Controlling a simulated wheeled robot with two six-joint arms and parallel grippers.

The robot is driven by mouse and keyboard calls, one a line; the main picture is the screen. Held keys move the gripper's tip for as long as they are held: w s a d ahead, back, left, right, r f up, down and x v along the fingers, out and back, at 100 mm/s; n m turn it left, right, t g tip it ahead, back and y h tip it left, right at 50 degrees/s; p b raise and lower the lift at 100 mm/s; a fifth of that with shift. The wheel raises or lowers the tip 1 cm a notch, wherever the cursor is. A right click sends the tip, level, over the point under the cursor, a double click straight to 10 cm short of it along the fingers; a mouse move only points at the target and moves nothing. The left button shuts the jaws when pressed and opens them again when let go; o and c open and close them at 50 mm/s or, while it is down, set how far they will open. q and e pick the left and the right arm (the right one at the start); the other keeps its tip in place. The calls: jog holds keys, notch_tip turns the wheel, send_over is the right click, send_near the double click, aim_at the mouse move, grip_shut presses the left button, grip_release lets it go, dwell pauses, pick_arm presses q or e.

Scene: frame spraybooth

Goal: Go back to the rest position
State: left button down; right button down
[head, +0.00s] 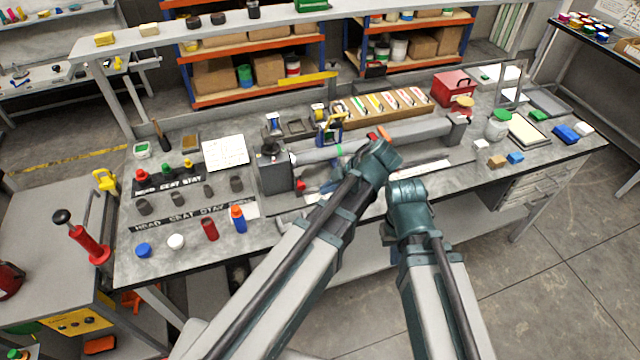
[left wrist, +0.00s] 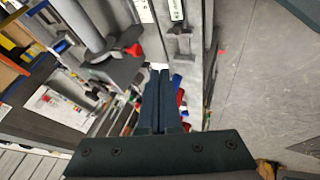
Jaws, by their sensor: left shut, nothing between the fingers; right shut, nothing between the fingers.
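My left gripper (left wrist: 163,72) shows in the left wrist view with its two dark fingers together and nothing between them. Beyond its tips are grey bench gear, a red part (left wrist: 134,50) and the concrete floor (left wrist: 268,75). In the head view my two arms reach up from the bottom and bend over the front of the workbench (head: 185,262). Their dark joints show, the left one in front of a long grey fixture (head: 410,132). The fingers of neither gripper can be made out in the head view.
On the bench's left stand small red and grey bottles, caps and a blue bottle with an orange top (head: 238,219). A red box (head: 453,88) and a jar (head: 497,125) stand at the right. A red pump (head: 88,243) stands on a cart at left. Floor at lower right is clear.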

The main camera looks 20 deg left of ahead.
pick_arm(q)
jog(key=shift+d+r, duration=0.25)
jog(key=shift+r, duration=0.05)
pick_arm(e)
jog(key=shift+r, duration=0.3)
pick_arm(q)
jog(key=shift+s, duration=0.1)
